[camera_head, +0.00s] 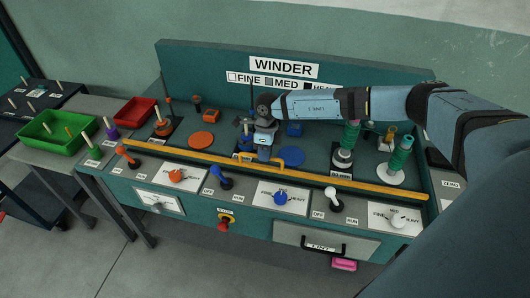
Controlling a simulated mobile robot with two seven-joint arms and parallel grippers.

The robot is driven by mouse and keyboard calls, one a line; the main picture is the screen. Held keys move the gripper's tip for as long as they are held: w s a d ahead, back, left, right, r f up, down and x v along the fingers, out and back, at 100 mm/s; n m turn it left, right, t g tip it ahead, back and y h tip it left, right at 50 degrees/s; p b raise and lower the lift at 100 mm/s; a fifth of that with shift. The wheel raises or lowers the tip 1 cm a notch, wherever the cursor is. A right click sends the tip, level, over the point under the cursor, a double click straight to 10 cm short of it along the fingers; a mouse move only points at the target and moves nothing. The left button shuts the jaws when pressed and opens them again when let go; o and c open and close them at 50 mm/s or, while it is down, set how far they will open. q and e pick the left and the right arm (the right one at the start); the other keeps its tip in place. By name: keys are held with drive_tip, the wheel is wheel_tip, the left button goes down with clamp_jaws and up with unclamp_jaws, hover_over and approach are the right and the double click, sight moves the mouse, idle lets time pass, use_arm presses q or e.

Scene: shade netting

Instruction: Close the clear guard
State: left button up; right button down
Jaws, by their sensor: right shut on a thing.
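The clear guard shows mainly as its long yellow edge rail (350,182), which runs across the front of the winder bench above the switches. Its transparent panel is hard to make out. A shorter yellow bar stands off the rail near the middle. My right gripper (263,153) reaches in from the right, pointing down over the middle of the bench. It is shut on the guard's yellow bar, and its body hides part of the middle winding station. My left gripper is not in view.
Several lever switches and knobs line the front panel, such as a blue lever (222,177) and a white lever (333,199). Green spools (348,136) stand at the right. A green bin (58,136) and a red bin (136,111) sit on the left side table.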

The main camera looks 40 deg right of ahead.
drive_tip(key=shift+r, duration=0.15)
wheel_tip(320, 180, up, 17)
drive_tip(key=p, duration=0.6)
drive_tip(key=shift+w+r+p, duration=0.15)
drive_tip(key=shift+p, duration=0.15)
drive_tip(key=shift+d+r, duration=0.1)
drive_tip(key=c, duration=1.4)
unclamp_jaws()
drive_tip(key=shift+o, duration=1.4)
wheel_tip(320, 180, up, 14)
drive_tip(key=w+d+b, duration=0.1)
drive_tip(key=d+b, duration=0.1)
drive_tip(key=shift+w+f, duration=0.2)
